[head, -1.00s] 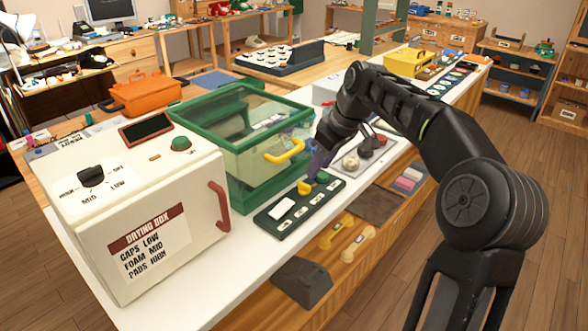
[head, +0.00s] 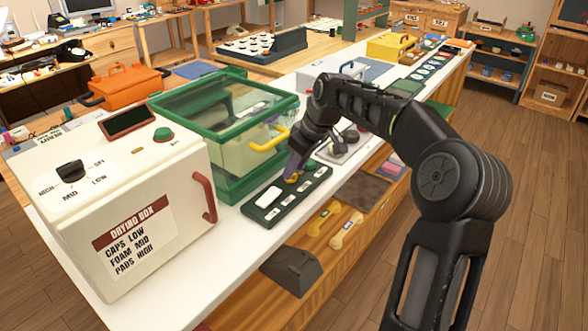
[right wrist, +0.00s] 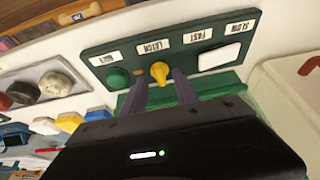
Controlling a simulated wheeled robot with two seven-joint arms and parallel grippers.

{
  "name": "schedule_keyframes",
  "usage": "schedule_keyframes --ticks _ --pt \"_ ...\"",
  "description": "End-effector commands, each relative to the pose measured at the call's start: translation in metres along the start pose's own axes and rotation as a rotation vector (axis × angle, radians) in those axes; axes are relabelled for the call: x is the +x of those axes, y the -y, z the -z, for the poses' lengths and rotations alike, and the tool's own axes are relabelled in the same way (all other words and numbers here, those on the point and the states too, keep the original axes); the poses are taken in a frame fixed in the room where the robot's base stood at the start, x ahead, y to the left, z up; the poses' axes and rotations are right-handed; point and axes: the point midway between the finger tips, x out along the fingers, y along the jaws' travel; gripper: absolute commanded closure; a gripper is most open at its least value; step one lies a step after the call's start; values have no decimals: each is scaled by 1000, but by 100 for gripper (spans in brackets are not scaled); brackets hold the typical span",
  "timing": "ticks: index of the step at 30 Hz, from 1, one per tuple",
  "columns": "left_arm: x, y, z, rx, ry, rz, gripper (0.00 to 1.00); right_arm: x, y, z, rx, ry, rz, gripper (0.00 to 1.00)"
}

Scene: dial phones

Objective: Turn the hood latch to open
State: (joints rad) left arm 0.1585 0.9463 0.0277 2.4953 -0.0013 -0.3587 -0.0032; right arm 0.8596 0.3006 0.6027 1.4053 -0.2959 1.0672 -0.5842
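The hood (head: 225,130) is a green-framed clear box with a yellow handle (head: 270,139), and its lid looks closed. In front of it lies a dark green control panel (head: 287,200). In the right wrist view the panel (right wrist: 185,40) carries a yellow knob (right wrist: 160,73) beside the label LATCH. My right gripper (head: 292,174) is lowered at the panel. In the right wrist view its two fingers (right wrist: 160,82) stand apart on either side of the yellow knob, with gaps showing. In the head view the knob is mostly hidden by the fingers. My left gripper is not in view.
The panel also has a white switch (right wrist: 219,57) and a green button (right wrist: 118,78). A cream drying box (head: 150,210) stands left of the hood. A tray with round pieces (head: 340,150) lies beyond the panel.

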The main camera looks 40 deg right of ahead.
Motion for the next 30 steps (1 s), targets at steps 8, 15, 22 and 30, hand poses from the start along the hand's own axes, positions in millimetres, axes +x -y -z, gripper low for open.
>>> schedule_keyframes --ticks 8,15,22,30 --pt "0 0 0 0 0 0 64 13 0 0 -1 -1 -1 65" --pt "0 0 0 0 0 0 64 13 0 0 -1 -1 -1 72" --pt "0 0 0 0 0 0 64 13 0 0 -1 -1 -1 91" --pt "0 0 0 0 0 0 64 13 0 0 -1 -1 -1 100"
